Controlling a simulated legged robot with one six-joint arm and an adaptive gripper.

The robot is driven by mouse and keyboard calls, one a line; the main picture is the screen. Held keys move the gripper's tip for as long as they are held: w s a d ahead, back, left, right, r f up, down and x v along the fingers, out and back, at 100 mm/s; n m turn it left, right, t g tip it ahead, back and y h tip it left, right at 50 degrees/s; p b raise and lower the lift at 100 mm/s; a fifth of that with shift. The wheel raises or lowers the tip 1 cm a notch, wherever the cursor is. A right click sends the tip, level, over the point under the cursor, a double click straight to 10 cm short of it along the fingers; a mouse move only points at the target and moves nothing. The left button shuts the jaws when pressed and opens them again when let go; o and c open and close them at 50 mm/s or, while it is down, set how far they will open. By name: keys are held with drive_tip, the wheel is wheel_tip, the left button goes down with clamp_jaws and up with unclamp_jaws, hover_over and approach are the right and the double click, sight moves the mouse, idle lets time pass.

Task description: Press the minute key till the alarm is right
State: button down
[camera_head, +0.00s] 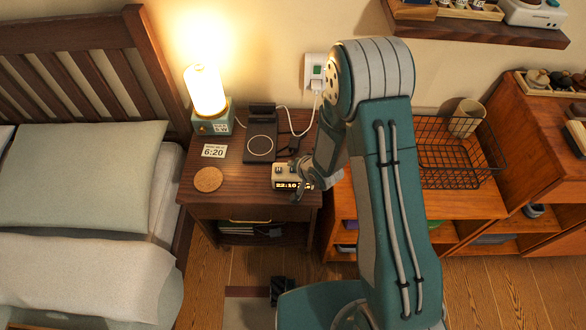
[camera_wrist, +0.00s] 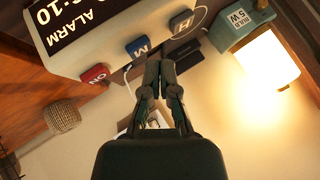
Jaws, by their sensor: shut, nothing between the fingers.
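The alarm clock (camera_head: 284,171) stands on the nightstand's right side, its lit display seeming to read 22:10. In the wrist view the clock (camera_wrist: 85,22) fills the upper left, with "ALARM" and the end of a time, "10". Its keys are a red ON key (camera_wrist: 96,75), a blue M key (camera_wrist: 138,47) and a grey H key (camera_wrist: 181,22). My gripper (camera_wrist: 159,66) is shut and empty, its tips close to the M key; I cannot tell whether they touch it. In the head view my gripper (camera_head: 308,178) is at the clock's right end. A card (camera_head: 214,151) reads 6:20.
The nightstand (camera_head: 236,182) also holds a lit lamp (camera_head: 208,100), a round coaster (camera_head: 208,179) and a dark charging pad (camera_head: 261,146) behind the clock. A white cable runs to the wall outlet (camera_head: 315,70). A wire basket (camera_head: 455,165) stands on the right.

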drive_tip(key=shift+f, duration=0.35)
drive_tip(key=shift+f, duration=0.4)
idle(0.8)
drive_tip(key=shift+r, duration=0.85)
drive_tip(key=shift+r, duration=2.5)
drive_tip(key=shift+d, duration=0.1)
